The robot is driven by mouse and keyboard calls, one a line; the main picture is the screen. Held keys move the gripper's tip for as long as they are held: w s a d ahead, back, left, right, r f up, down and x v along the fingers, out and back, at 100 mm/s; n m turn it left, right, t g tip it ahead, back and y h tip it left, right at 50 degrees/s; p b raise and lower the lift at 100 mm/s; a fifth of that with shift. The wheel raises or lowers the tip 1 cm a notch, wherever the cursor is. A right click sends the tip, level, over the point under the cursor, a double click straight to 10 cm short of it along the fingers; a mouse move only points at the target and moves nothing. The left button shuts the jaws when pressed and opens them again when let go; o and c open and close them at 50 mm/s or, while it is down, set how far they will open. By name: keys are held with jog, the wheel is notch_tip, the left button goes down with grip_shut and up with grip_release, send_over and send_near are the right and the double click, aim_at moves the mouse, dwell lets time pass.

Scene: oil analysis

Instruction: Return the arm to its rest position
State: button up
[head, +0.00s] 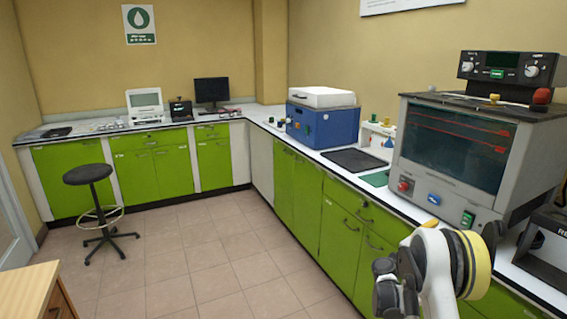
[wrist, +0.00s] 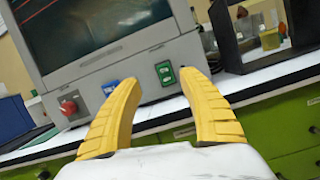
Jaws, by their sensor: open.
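My gripper shows in the wrist view (wrist: 160,110) as two yellow ribbed fingers spread wide apart with nothing between them. Beyond them is the front of a grey machine (wrist: 140,75) with a red knob, a blue switch and a green switch. In the head view my white and yellow arm (head: 440,265) is at the lower right, in front of the green cabinets and the grey machine (head: 490,195). The gripper fingers are not clearly visible there.
A white counter (head: 330,165) runs along the wall above green cabinets (head: 300,200). On it are a blue box device (head: 322,125), a dark mat (head: 354,160) and small bottles. A black stool (head: 88,175) stands at left. A wooden cabinet (head: 30,295) is lower left. The tiled floor between is clear.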

jog(key=s+a+r+m+g+y, duration=0.1)
jog(key=s+a+r+m+y, duration=0.8)
jog(key=s+a+r+m, duration=0.3)
jog(key=s+a+f+m+y, duration=0.3)
jog(key=s+a+m+y, duration=0.1)
jog(key=s+a, duration=0.8)
jog(key=s+a+f+m+y, duration=0.3)
jog(key=s+a+y, duration=0.3)
jog(key=s+a, duration=0.6)
jog(key=shift+s+a+f+m+y, duration=0.2)
jog(key=shift+s+f+m+y, duration=0.15)
jog(key=shift+m, duration=0.25)
jog(key=shift+o, duration=0.5)
